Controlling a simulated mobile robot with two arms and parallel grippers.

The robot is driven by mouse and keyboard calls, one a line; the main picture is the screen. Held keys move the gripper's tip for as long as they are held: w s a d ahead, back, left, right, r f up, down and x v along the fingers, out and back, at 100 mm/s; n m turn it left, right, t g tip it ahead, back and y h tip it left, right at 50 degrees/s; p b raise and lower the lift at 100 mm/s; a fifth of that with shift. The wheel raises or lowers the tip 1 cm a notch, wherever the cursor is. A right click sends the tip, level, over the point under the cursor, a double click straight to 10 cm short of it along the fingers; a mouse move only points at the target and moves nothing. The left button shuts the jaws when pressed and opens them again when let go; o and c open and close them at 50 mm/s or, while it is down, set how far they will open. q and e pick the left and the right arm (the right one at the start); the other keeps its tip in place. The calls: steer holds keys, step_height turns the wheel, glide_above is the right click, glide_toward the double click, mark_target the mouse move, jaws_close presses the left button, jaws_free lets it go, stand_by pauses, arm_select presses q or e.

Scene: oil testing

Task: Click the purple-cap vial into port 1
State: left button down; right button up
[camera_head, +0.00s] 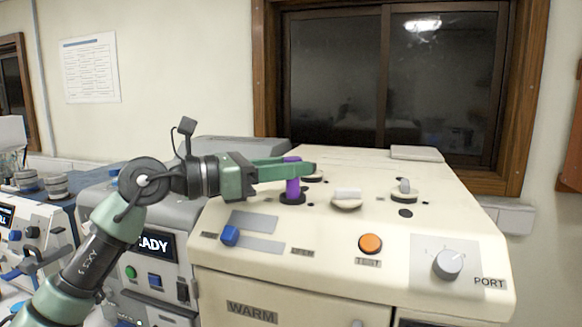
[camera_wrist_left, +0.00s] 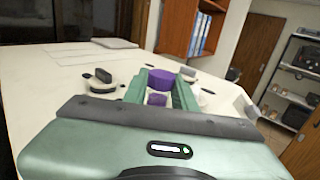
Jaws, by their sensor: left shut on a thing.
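The purple-cap vial (camera_head: 292,188) stands upright at a dark ring-shaped port (camera_head: 292,199) on the cream machine's top. Its lower end meets the ring; I cannot tell how deep it sits. My left gripper (camera_head: 303,168) is shut on the vial near its top, reaching in from the left. In the left wrist view, the purple cap (camera_wrist_left: 161,78) shows between the green fingers of the left gripper (camera_wrist_left: 158,90). No readable number shows beside the port. My right gripper is not in view.
Pale-capped ports (camera_head: 346,194) and (camera_head: 404,187) stand right of the vial on the cream machine (camera_head: 420,220). A grey machine (camera_head: 155,266) stands at left.

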arm_select(q)
steer(key=shift+f+b, duration=0.7)
steer(key=shift+f, duration=0.25)
